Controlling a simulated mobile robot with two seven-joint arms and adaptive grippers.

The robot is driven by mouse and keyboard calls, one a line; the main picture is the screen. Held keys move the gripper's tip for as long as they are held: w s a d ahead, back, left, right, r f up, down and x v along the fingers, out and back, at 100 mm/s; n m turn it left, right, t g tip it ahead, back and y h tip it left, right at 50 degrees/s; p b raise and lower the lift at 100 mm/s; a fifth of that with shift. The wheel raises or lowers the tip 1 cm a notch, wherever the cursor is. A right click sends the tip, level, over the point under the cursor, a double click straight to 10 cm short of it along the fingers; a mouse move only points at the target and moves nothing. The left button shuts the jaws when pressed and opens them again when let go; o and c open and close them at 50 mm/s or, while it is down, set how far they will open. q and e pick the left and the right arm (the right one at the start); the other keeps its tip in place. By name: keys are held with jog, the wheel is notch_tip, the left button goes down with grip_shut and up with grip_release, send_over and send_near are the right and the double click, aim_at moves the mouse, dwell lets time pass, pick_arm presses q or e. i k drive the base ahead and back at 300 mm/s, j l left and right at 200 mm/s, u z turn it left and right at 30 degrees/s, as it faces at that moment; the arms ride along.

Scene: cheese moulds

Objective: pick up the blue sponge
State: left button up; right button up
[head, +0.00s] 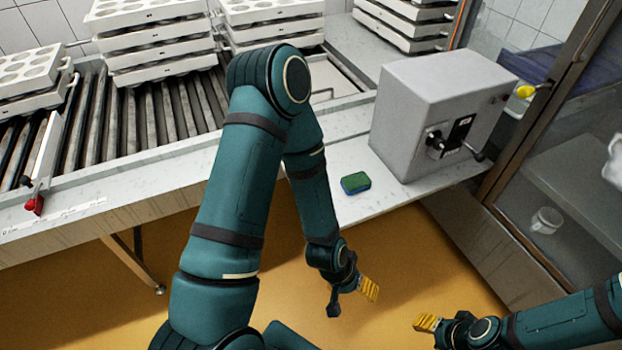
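The sponge (356,183), with a green top and a blue lower layer, lies flat on the light worktop, near its front edge and left of the grey box. My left gripper (351,298) hangs over the yellow floor, below the sponge in the picture and clear of it. Its yellow-padded finger and dark finger stand apart, with nothing seen between them. My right gripper (427,323) is at the lower right, away from the sponge. Only one yellow finger pad shows clearly, so its opening cannot be judged.
A grey box (425,115) with a black switch stands right of the sponge. A roller conveyor (150,120) with stacked white moulds (155,45) is at the left. A glass-fronted cabinet (560,170) bounds the right. The worktop around the sponge's front and left is clear.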

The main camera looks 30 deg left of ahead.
aim_at(359, 181)
jog(key=u, duration=0.7)
jog(key=z, duration=1.05)
jog(key=u, duration=1.05)
jog(key=i+z, duration=0.35)
jog(key=i+j+z, duration=0.1)
jog(key=z, duration=0.25)
jog(key=i+j+z, duration=0.35)
jog(key=l, duration=0.1)
